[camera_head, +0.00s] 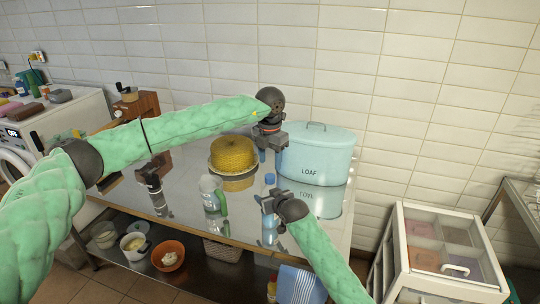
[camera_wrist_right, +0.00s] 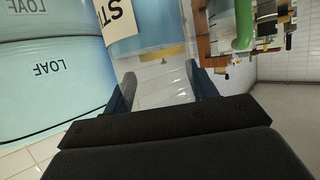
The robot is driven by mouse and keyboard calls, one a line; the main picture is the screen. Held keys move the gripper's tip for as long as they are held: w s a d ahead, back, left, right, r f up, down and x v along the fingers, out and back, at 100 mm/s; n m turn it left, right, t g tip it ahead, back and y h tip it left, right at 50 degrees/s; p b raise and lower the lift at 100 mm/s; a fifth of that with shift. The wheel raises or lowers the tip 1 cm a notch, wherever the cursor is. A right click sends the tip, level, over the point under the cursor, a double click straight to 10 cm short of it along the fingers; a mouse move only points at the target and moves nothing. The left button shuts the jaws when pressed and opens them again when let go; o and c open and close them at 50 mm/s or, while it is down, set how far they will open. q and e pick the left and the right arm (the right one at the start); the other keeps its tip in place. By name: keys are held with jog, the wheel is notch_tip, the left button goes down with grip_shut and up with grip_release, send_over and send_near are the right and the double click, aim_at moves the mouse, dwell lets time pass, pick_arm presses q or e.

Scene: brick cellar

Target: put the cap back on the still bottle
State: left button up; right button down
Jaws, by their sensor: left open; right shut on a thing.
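The still bottle (camera_wrist_right: 155,35) is light blue with a white label reading "STI" and shows between my right fingers in the right wrist view. In the head view my right gripper (camera_head: 274,200) is shut on it over the shiny table, and a small blue top (camera_head: 270,179) shows just above the jaws. I cannot tell whether that blue part is bottle or cap. My left gripper (camera_head: 271,155) is open, pointing down above and behind the bottle, in front of the loaf tin. I cannot make out a separate cap.
The pale blue loaf tin (camera_head: 318,155) stands right of my left gripper. A yellow cake (camera_head: 233,154) is behind left. A white drawer unit (camera_head: 447,285) is at right. The table's left part has bare room.

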aim_at(270, 176)
pick_arm(q)
jog(key=shift+f, duration=3.2)
jog(key=c, duration=1)
jog(key=shift+m, duration=1.2)
jog(key=o, duration=1.2)
jog(key=shift+c, duration=0.2)
notch_tip(270, 176, up, 12)
